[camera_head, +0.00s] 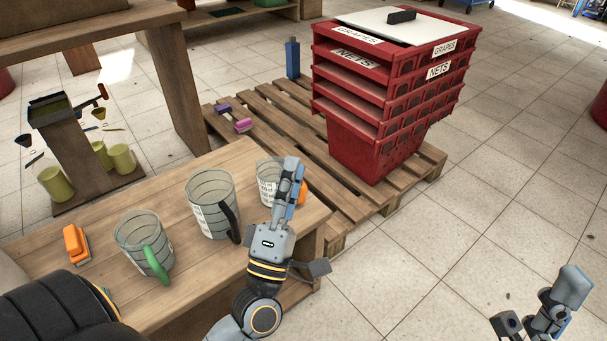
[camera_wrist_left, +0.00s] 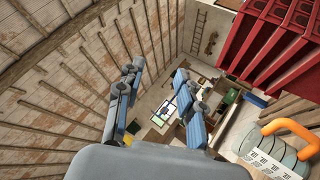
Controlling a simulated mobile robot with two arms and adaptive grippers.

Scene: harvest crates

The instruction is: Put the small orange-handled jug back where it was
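The small orange-handled jug (camera_head: 266,172) is clear with a printed label. It stands upright at the right end of the wooden table (camera_head: 100,290), partly hidden behind my left gripper (camera_head: 290,170). Its orange handle (camera_head: 302,192) shows just right of the fingers. In the left wrist view the jug (camera_wrist_left: 270,155) and its handle (camera_wrist_left: 290,128) are at the lower right, outside the fingers. My left gripper (camera_wrist_left: 158,95) is open with nothing between its fingers. My right gripper (camera_head: 538,303) is at the lower right over the floor, fingers spread, empty, away from the table.
A black-handled jug (camera_head: 208,200), a green-handled jug (camera_head: 142,240) and an orange brush-like item (camera_head: 75,243) stand on the table. Stacked red crates (camera_head: 365,150) stand on a pallet (camera_head: 270,115) behind, with a blue bottle (camera_head: 292,58). The floor at right is clear.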

